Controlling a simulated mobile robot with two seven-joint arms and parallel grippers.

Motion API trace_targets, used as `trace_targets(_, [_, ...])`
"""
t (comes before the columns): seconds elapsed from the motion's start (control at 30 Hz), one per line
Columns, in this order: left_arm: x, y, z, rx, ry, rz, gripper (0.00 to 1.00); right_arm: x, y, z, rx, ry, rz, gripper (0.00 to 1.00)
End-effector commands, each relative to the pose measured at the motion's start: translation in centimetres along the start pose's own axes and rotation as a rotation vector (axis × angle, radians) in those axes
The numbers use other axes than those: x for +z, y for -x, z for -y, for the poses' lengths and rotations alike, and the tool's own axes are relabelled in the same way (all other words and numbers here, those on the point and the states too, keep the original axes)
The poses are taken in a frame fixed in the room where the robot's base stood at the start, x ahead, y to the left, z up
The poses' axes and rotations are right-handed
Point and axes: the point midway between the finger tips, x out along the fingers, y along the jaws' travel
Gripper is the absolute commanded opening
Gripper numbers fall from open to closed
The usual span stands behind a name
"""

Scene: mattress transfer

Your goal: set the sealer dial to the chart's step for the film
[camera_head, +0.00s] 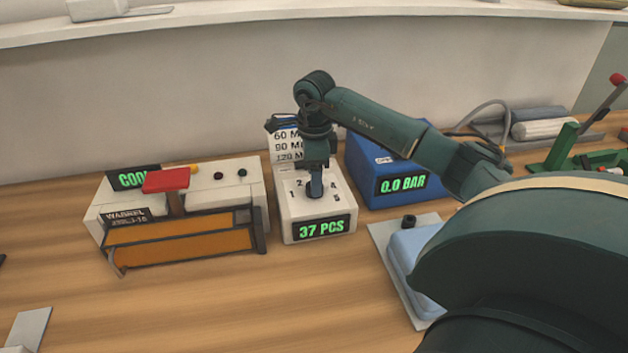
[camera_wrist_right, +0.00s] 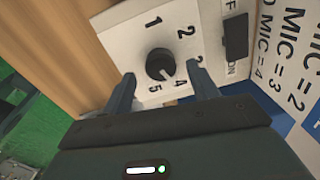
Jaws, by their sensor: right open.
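The numbered dial is a black knob (camera_wrist_right: 160,64) on a white box (camera_head: 290,222) that reads "37 PCS". In the right wrist view its pale pointer mark faces about the 4. My right gripper (camera_head: 315,188) is above the dial, pointing down and hiding most of it. In the wrist view its open fingers (camera_wrist_right: 162,80) stand either side of the knob, with gaps. The chart (camera_head: 284,146) stands behind the box, partly hidden; the wrist view shows its lines (camera_wrist_right: 290,60) ending in "= 2", "= 3" and "= 4", cut off. My left gripper is out of view.
The bar sealer (camera_head: 180,245), labelled "WABREL", stands left, with a red-topped handle (camera_head: 166,181) and a partly covered green display. A blue box (camera_head: 370,165) reading "0.0 BAR" stands right. A black switch (camera_wrist_right: 236,36) is beside the dial. Front table is mostly clear.

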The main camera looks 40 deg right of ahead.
Motion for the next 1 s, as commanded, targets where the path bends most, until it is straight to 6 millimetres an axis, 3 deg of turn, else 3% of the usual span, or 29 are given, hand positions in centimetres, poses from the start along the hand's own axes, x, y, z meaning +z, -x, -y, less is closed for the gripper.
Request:
trace_targets(0.2, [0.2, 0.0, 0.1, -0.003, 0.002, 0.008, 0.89, 0.0, -2.1, 0.0, 0.002, 0.000, 0.000, 0.59])
trace_targets(0.53, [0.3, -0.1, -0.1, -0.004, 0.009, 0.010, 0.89, 0.1, -2.5, 0.0, 0.000, 0.000, 0.001, 0.59])
trace_targets(1.0, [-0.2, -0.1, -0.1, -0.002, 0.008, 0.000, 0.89, 0.0, -2.4, 0.0, 0.001, 0.000, 0.001, 0.21])
